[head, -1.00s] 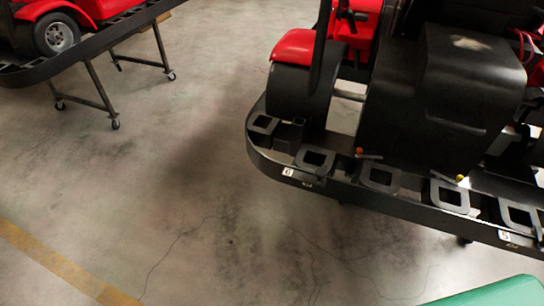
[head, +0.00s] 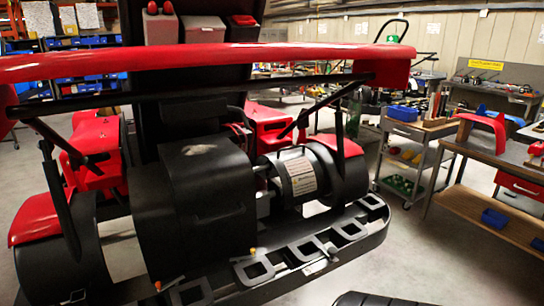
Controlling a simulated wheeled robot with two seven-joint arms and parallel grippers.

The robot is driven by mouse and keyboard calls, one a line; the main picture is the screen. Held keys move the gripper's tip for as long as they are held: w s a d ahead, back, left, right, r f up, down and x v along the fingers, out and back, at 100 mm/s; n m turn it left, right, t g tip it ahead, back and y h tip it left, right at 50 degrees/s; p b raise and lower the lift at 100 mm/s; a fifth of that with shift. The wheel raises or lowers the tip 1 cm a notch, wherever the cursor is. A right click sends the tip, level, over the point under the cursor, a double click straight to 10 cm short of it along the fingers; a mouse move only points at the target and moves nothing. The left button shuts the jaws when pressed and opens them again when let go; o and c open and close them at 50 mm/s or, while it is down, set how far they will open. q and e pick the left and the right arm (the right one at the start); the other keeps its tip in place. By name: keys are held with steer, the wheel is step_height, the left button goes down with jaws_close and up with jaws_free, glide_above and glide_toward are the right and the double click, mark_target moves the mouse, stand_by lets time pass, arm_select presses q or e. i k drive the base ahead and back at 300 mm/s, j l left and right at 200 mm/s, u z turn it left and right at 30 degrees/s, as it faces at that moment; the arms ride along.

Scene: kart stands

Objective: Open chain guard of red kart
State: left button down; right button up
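The red kart (head: 95,150) fills the left and middle of the head view, seen from its rear with a wide red panel (head: 210,58) across the top. A large black boxy cover (head: 195,205) stands at the kart's rear; it looks closed, and I cannot tell for certain that it is the chain guard. Two small levers show near its lower edge, one with an orange knob (head: 157,286) and one with a yellow knob (head: 252,250). A cylindrical part with a white label (head: 300,176) sits to its right. Neither of my grippers is in view.
A black bumper frame with square openings (head: 352,229) runs around the kart's rear. To the right stand a grey trolley with bins (head: 412,150) and a workbench (head: 490,160) with a red part on it. Open floor (head: 440,265) lies at lower right.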

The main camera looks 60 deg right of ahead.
mark_target(305, 171)
steer(key=z, duration=2)
steer(key=i+l+u, duration=0.3)
steer(key=i+l, duration=0.2)
steer(key=l, duration=0.25)
steer(key=i+l+u, duration=0.15)
steer(key=l, duration=0.3)
steer(key=i, duration=0.05)
